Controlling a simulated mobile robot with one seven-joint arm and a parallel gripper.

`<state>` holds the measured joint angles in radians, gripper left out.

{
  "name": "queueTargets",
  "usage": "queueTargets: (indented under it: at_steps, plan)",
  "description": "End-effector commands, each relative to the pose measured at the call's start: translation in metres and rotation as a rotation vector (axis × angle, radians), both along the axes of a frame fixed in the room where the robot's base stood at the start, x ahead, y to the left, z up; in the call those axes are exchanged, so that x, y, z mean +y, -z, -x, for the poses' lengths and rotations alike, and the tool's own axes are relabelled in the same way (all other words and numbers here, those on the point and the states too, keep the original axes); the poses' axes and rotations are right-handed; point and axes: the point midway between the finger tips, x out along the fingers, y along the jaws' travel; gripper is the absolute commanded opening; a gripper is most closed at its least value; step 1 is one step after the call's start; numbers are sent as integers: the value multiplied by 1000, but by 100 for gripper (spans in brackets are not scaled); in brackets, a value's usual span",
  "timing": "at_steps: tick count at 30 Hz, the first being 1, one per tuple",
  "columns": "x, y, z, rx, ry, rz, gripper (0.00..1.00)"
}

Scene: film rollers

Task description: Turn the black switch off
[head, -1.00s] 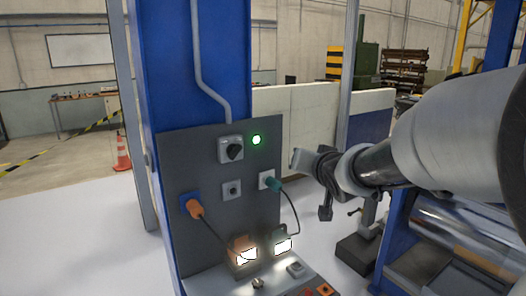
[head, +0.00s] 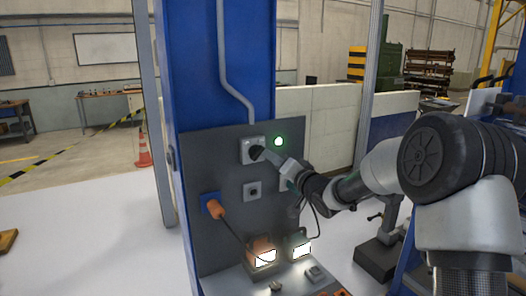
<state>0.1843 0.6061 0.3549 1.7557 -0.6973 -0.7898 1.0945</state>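The black switch (head: 255,153) is a dark rotary knob on a light grey square plate (head: 246,144), near the top of the dark grey panel (head: 222,160). A green lamp (head: 278,141) glows to its right. My gripper (head: 266,156) reaches in from the right, with its tip at the knob. It seems to touch or overlap the knob, and its fingers partly hide it. I cannot tell whether the fingers are closed around the knob.
An orange plug (head: 215,209) with a cable sits lower left on the panel. A smaller grey switch (head: 253,189) is below the knob. Two lit boxes (head: 264,257) (head: 301,250) stand on the ledge below. A blue column (head: 200,70) rises behind the panel.

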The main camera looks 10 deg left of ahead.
Motion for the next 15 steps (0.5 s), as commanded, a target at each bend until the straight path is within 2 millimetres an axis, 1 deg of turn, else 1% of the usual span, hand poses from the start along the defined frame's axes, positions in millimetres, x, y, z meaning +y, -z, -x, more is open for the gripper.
queueTargets:
  at_steps: [1,6,9,15]
  plan:
    - [8,-1,-10,0,-2,-1,33]
    - [27,-1,-38,0,-2,-1,33]
    - [34,-1,-51,-1,-1,0,33]
    - [43,0,-64,1,1,1,33]
